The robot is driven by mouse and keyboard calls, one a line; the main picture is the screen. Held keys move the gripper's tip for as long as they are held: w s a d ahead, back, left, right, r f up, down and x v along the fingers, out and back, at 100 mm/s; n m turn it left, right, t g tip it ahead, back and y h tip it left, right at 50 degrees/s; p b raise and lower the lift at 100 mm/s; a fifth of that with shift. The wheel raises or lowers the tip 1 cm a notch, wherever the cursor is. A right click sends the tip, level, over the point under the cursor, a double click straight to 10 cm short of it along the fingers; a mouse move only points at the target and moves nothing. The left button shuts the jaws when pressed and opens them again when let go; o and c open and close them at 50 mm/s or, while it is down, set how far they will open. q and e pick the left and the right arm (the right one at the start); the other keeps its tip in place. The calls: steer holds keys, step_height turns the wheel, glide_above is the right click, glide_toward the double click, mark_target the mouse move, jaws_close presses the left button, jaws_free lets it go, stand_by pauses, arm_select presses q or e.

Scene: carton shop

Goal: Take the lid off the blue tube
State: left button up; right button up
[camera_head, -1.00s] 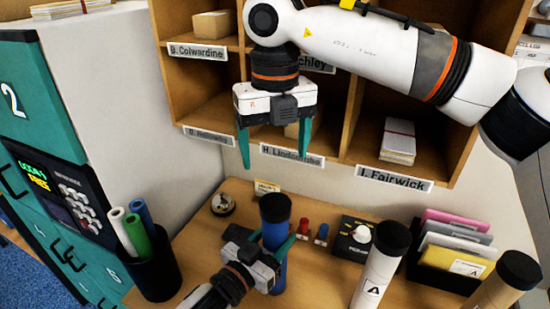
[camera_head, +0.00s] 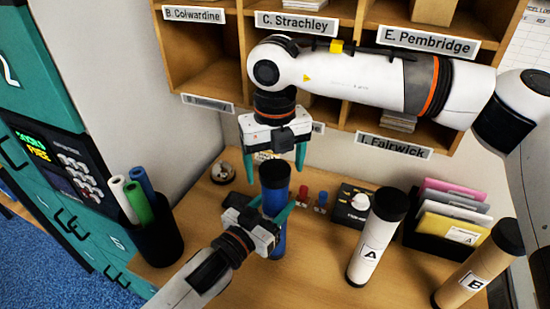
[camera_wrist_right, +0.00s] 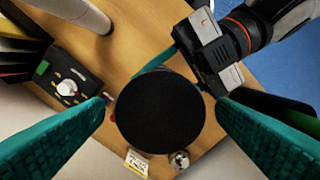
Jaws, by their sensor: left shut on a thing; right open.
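The blue tube (camera_head: 279,240) stands upright on the wooden counter, with a black lid (camera_head: 274,174) on its top. My left gripper (camera_head: 277,218) is shut around the tube's body below the lid. My right gripper (camera_head: 273,160) is open and points down just above the lid, one green finger to each side. In the right wrist view the round lid top (camera_wrist_right: 160,110) fills the middle between the two open fingers, apart from both as far as I can tell. The left gripper also shows at the upper right there (camera_wrist_right: 205,60).
A white tube A (camera_head: 370,245) and a brown tube B (camera_head: 470,275) stand to the right. A black switch box (camera_head: 350,207) and small red and blue pieces are close by the blue tube. A black bin (camera_head: 155,240) with rolls stands left. Labelled shelves (camera_head: 205,72) rise behind.

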mark_target(275, 169)
steer(key=c, duration=1.2)
steer(key=shift+r, duration=0.3)
steer(key=shift+r, duration=0.9)
steer(key=shift+r, duration=2.05)
arm_select(q)
steer(key=o, duration=1.4)
steer(key=shift+o, duration=0.2)
arm_select(e)
steer(key=shift+f, duration=0.1)
